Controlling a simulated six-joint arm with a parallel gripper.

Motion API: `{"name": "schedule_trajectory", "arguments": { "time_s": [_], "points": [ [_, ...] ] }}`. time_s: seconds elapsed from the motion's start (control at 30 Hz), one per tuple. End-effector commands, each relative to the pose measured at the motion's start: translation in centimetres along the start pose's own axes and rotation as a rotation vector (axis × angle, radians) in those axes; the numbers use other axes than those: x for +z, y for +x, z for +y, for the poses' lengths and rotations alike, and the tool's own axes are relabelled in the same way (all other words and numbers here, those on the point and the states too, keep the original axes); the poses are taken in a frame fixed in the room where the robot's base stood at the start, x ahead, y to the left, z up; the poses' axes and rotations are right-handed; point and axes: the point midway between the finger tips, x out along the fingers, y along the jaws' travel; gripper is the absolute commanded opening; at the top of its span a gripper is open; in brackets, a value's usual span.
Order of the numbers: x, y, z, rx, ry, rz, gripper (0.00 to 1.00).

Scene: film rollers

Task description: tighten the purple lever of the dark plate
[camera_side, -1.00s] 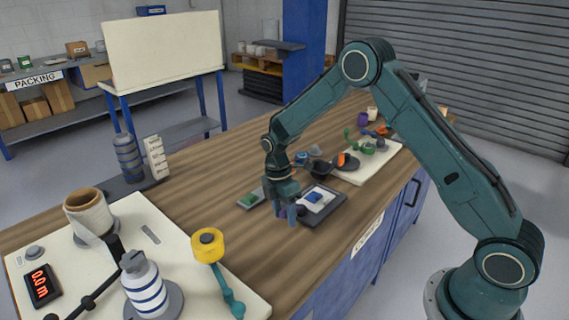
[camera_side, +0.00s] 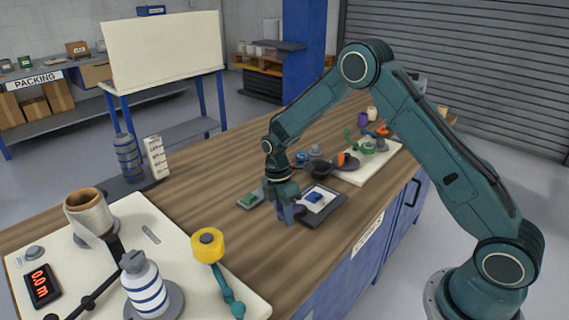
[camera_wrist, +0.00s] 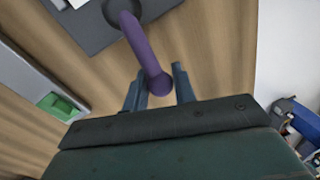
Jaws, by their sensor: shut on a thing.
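The dark plate (camera_side: 327,212) lies on the wooden bench near its front edge, with a white sheet and a blue piece (camera_side: 314,196) on it. The purple lever (camera_wrist: 143,50) reaches out from a round dark hub on the plate (camera_wrist: 90,30) in the wrist view. Its rounded end is between the two fingers of my gripper (camera_wrist: 160,88). My gripper (camera_side: 287,217) is shut on that end, low at the plate's left side in the side view. There, the fingers hide most of the lever.
A small grey plate with a green block (camera_side: 250,199) lies left of the dark plate. A black bowl (camera_side: 319,168) and a pale board (camera_side: 375,165) are behind. A large white board (camera_side: 190,255) with a yellow knob (camera_side: 208,245) is at the front left.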

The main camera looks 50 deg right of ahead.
Motion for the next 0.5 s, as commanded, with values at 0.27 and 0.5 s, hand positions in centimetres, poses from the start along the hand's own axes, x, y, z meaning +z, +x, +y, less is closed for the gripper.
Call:
{"name": "schedule_trajectory", "arguments": {
  "time_s": [0.27,0.5],
  "points": [
    [-0.1,-0.2,0.9,0.002,0.117,0.024,0.0],
    [0.0,-0.5,2.3,0.001,0.301,0.06,0.0]
  ]
}}
